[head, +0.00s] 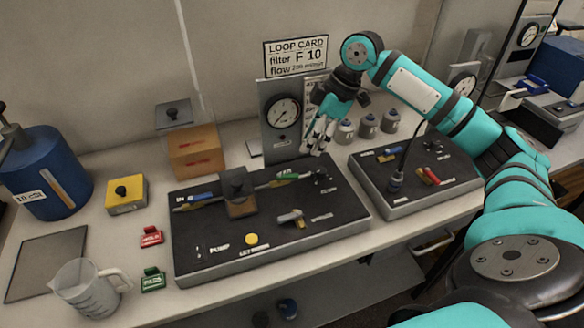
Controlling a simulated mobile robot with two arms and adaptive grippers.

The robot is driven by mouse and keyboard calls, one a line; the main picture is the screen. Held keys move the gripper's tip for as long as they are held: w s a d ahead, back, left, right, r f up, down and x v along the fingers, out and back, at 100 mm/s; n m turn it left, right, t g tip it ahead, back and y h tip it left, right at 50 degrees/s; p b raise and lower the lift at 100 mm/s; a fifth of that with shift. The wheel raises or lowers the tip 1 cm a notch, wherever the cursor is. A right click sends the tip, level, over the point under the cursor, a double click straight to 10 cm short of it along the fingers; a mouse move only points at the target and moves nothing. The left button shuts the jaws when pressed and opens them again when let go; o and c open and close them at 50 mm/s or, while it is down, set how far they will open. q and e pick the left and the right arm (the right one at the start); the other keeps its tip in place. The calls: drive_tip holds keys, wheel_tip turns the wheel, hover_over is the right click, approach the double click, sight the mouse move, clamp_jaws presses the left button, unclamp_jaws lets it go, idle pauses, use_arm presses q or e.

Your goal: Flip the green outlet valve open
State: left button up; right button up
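The green outlet valve (286,176) is a small green lever on a pipe run along the back of the large black panel (330,213). It lies roughly in line with the pipe. My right gripper (318,148) points down above and behind the panel's back right part, to the right of the green lever and apart from it. Its grey fingers are small and overlap, so their opening is unclear. No object shows between them. My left gripper is not in view.
A blue lever (202,197) and a dark block (238,190) sit left of the green lever. A gauge (284,113) stands behind. A second panel (398,206) is at right. A beaker (86,288) and red (151,237) and green (152,279) tags lie left.

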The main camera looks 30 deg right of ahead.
sight(289, 175)
drive_tip(key=p+x, duration=0.1)
drive_tip(key=x, duration=0.9)
drive_tip(key=shift+w+d, duration=0.1)
drive_tip(key=shift+w, duration=0.05)
drive_tip(key=shift+w+a+f, duration=0.2)
drive_tip(key=shift+f, duration=0.4)
drive_tip(key=shift+s, duration=0.1)
clamp_jaws()
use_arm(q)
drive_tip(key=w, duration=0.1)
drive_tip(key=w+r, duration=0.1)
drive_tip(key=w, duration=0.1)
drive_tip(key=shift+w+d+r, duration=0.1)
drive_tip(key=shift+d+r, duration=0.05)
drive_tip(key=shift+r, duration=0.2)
